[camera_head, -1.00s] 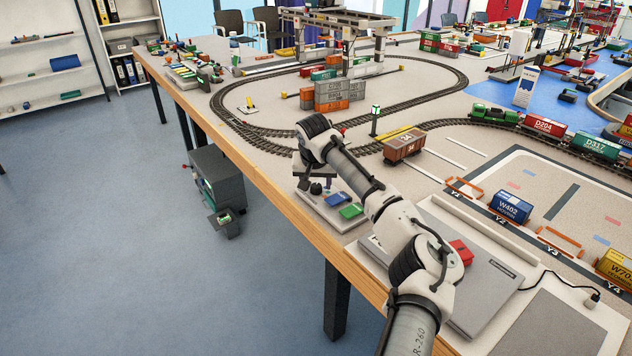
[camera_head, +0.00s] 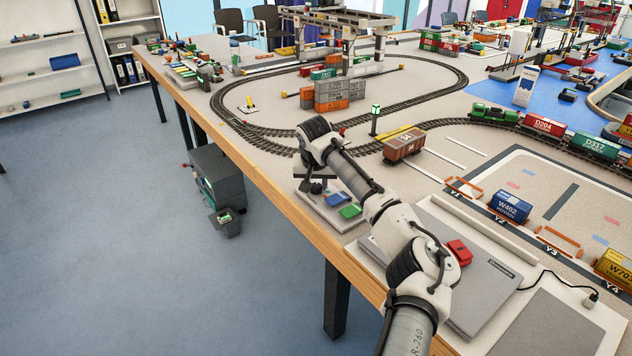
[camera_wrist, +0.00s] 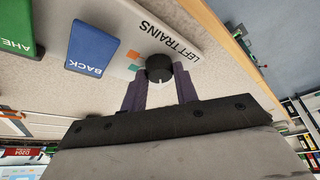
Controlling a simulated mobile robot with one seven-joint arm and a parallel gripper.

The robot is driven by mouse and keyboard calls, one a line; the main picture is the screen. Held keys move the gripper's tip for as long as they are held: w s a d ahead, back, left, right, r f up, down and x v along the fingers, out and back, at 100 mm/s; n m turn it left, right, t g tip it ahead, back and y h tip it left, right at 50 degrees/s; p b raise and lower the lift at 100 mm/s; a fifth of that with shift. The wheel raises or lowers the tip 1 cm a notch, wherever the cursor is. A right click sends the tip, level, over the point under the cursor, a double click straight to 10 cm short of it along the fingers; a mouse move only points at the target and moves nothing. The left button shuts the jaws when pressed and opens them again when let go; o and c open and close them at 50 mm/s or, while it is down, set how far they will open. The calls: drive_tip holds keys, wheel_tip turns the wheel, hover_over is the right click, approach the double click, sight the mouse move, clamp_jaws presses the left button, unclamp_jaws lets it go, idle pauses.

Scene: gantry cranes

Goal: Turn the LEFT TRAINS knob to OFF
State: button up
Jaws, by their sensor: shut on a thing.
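The LEFT TRAINS knob (camera_wrist: 159,69) is a round black knob with a light pointer line, on a pale panel (camera_wrist: 186,30) with LEFT TRAINS lettering in the wrist view. My gripper (camera_wrist: 160,82) is shut on the knob, with its dark purple fingers on either side of it. Small orange and green marks lie beside the knob. In the head view, my gripper (camera_head: 317,186) is over the far end of the control panel (camera_head: 339,221) at the table edge. The knob's markings are partly hidden and no OFF label is legible.
A blue BACK block (camera_wrist: 93,48) and a green AHE-lettered block (camera_wrist: 15,28) sit on the same panel near the knob. The wooden table edge (camera_head: 290,213) runs close by.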

drive_tip(key=shift+r+n+p, duration=0.15)
drive_tip(key=shift+n+p, duration=0.15)
drive_tip(key=shift+p, duration=0.95)
drive_tip(key=shift+n+y+p, duration=0.5)
drive_tip(key=shift+n+p, duration=0.5)
drive_tip(key=shift+w+d+n+g+y+p, duration=0.15)
drive_tip(key=shift+n+y+p, duration=0.35)
drive_tip(key=shift+n, duration=0.75)
drive_tip(key=shift+s+d+n+g+y+p, duration=0.1)
drive_tip(key=shift+n+g+y+p, duration=0.3)
drive_tip(key=shift+n, duration=0.85)
drive_tip(key=o, duration=1)
drive_tip(key=shift+c, duration=0.2)
